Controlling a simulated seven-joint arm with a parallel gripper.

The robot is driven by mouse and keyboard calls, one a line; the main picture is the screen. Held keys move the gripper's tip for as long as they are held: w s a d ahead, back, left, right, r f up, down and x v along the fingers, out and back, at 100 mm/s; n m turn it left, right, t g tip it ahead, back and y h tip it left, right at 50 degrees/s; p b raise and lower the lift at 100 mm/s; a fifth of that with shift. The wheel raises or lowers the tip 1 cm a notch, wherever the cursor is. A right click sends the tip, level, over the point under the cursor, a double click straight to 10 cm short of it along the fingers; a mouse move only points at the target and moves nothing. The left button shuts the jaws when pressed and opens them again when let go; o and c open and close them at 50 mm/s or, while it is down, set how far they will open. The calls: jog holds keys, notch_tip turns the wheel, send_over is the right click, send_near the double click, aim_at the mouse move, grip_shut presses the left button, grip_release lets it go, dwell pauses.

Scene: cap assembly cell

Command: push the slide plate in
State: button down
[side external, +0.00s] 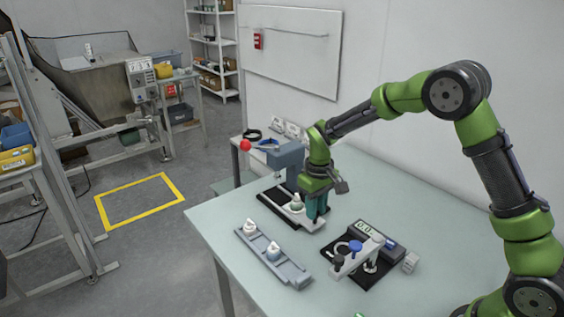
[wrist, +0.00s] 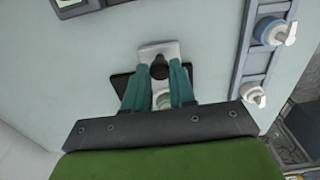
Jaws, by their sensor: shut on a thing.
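The pale slide plate (side external: 307,225) sticks out toward the front right of the press (side external: 287,157). It also shows in the wrist view (wrist: 158,49), over a dark base. A black knob (wrist: 159,71) stands on the plate. My gripper (side external: 317,216) points down over the plate, and in the wrist view its teal fingers (wrist: 160,69) are shut on the knob from both sides. A small pale-green and white container (side external: 296,202) sits on the plate behind the knob, partly hidden by my gripper. The press lever's red ball (side external: 245,145) is raised at the left.
A grey rail (side external: 299,279) with two white-topped containers lies in front of the press. A black scale-like device (side external: 372,279) with a display stands at the right. A small grey block (side external: 411,262) is beside it. The table's right side is mostly clear.

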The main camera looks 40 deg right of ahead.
aim_at(304, 214)
jog(key=shift+w, duration=2.25)
jog(key=c, duration=0.9)
grip_release()
jog(key=shift+c, duration=0.2)
notch_tip(304, 214, up, 17)
jog(key=shift+s, duration=0.1)
